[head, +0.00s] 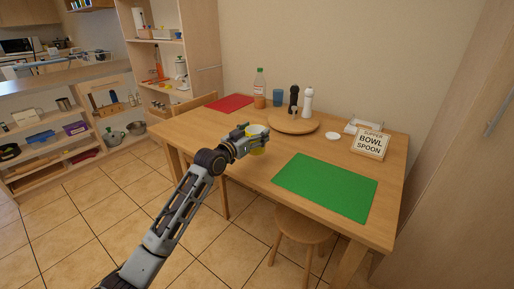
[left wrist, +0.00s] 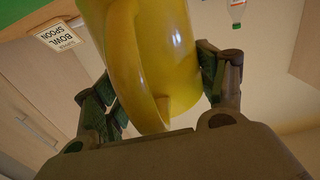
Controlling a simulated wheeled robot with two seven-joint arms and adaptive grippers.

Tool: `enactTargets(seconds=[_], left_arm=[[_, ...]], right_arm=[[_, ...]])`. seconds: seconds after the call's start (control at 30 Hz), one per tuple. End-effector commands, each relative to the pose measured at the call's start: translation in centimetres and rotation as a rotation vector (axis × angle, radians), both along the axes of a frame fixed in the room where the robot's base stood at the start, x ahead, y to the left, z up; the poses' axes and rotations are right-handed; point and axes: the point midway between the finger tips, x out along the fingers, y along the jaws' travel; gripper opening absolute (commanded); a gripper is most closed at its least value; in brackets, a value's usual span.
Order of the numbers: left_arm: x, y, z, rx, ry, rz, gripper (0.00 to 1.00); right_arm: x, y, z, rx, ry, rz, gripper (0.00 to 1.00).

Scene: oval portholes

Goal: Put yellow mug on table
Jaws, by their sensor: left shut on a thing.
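The yellow mug (head: 258,137) is at my left gripper (head: 246,141), near the table's front edge in the head view; the arm partly hides it. In the left wrist view the mug (left wrist: 160,60) fills the middle, its handle toward the camera, between the two fingers of my left gripper (left wrist: 160,88). The gripper is shut on it. The wooden table (head: 222,124) stands under and behind the mug. I cannot tell whether the mug touches the tabletop. My right gripper is not in view.
A green mat (head: 325,187) lies at the front right of the table, a red mat (head: 229,104) at the far left. A round board (head: 292,125) with two shakers, a bottle (head: 259,88), a blue cup (head: 278,98) and a sign (head: 370,144) stand behind. A stool (head: 303,226) is in front.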

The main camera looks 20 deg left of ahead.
Motion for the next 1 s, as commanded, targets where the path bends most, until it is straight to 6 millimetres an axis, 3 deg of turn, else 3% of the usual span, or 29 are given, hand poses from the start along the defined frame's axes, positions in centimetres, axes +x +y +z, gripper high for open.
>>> enactTargets(seconds=[0.2, 0.53, 0.8, 1.0], left_arm=[[0.0, 0.0, -0.9, -0.001, -0.003, 0.000, 0.38], [0.0, 0.0, -1.2, -0.001, -0.003, 0.001, 0.38], [0.0, 0.0, -4.2, 0.000, -0.001, 0.000, 0.38], [0.0, 0.0, -5.9, -0.001, -0.003, 0.000, 0.38]], right_arm=[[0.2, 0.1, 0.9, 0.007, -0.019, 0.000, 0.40], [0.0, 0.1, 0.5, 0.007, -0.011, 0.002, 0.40], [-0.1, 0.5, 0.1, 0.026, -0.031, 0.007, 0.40], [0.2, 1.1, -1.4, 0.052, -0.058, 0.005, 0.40]])
